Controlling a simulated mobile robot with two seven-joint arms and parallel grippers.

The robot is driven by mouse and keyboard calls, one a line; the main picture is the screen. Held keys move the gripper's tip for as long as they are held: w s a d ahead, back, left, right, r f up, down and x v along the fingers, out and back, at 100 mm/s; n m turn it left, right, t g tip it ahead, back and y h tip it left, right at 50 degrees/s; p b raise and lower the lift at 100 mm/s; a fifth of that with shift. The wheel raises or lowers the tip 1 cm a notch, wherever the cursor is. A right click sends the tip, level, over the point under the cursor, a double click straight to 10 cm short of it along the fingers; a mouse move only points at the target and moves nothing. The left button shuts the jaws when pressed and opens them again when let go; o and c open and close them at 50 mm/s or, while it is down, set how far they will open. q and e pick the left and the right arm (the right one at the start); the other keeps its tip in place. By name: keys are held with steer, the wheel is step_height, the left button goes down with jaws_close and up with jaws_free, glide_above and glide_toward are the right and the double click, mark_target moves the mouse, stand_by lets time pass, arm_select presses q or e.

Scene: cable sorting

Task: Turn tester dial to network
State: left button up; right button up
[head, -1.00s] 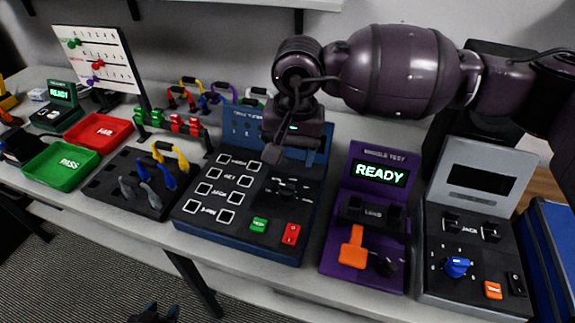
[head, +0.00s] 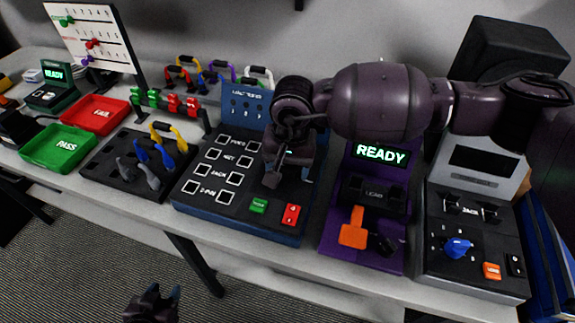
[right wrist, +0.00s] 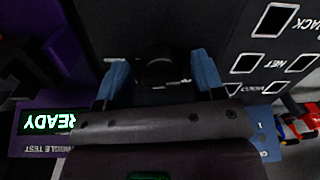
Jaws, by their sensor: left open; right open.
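The tester is a dark blue console (head: 240,228) with rows of white-framed squares, a green button and a red button. Its black dial (right wrist: 158,70) shows in the right wrist view between the two blue fingers of my right gripper (right wrist: 160,62). That gripper is open; whether the fingers touch the dial I cannot tell. In the head view my right gripper (head: 288,180) is low over the console's right half and hides the dial. The NET label shows beside a square in the right wrist view. My left gripper (head: 153,298) is open and empty at the bottom edge, away from the table.
A purple tester (head: 334,235) reading READY stands close to the right of the console. A grey tester with a blue knob (head: 457,248) is further right. A black tray of cables (head: 105,178), a green PASS bin (head: 60,163) and a red FAIL bin (head: 98,128) lie left.

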steer(key=shift+f, duration=0.1)
steer(key=c, duration=0.9)
steer(key=shift+o, duration=0.2)
